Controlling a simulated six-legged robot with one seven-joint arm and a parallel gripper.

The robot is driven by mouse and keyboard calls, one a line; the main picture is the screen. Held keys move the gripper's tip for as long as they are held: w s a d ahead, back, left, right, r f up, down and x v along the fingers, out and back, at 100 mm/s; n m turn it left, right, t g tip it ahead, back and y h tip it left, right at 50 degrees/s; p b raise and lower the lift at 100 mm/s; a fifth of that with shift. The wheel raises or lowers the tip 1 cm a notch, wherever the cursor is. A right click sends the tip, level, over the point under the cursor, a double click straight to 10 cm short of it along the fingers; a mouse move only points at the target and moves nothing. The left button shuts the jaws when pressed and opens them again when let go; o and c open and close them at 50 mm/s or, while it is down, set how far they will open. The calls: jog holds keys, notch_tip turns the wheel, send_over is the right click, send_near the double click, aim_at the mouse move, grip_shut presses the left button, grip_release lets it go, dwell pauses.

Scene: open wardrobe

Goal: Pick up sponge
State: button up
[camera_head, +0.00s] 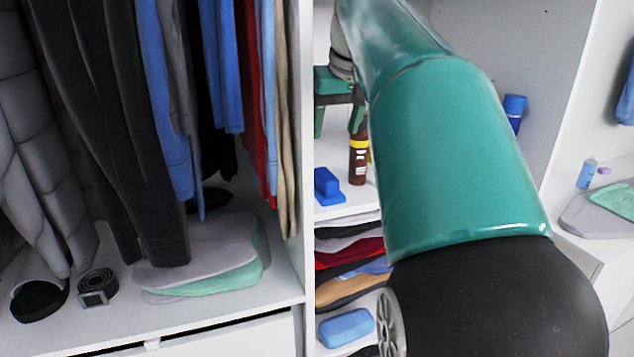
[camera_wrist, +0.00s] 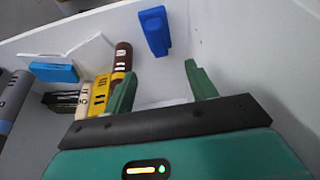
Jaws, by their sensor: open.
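A light blue rounded block (camera_head: 345,328), which looks like the sponge, lies on a lower shelf below the folded clothes in the head view. My gripper (camera_head: 337,112) is higher up, at the shelf with the bottle, well apart from that block. My arm hides part of the shelves. In the wrist view my gripper (camera_wrist: 160,88) is open, with nothing between its two green fingers. A flat blue item (camera_wrist: 55,72) shows at the left there; I cannot tell whether it is the same block.
Yellow and brown containers (camera_wrist: 101,92) stand close to the left finger. A white upright panel (camera_head: 307,180) divides the wardrobe.

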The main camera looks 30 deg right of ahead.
jog(key=w, duration=0.1)
send_over(326, 173)
jog(key=s, duration=0.2)
jog(key=f, duration=0.7)
jog(key=shift+s+a+f, duration=0.1)
jog(key=shift+a+f, duration=0.2)
jog(key=shift+w+f, duration=0.35)
jog(key=shift+f, duration=0.25)
jog(key=shift+x, duration=2.3)
jog(key=shift+s, duration=0.1)
jog(key=shift+d, duration=0.1)
jog(key=c, duration=1.1)
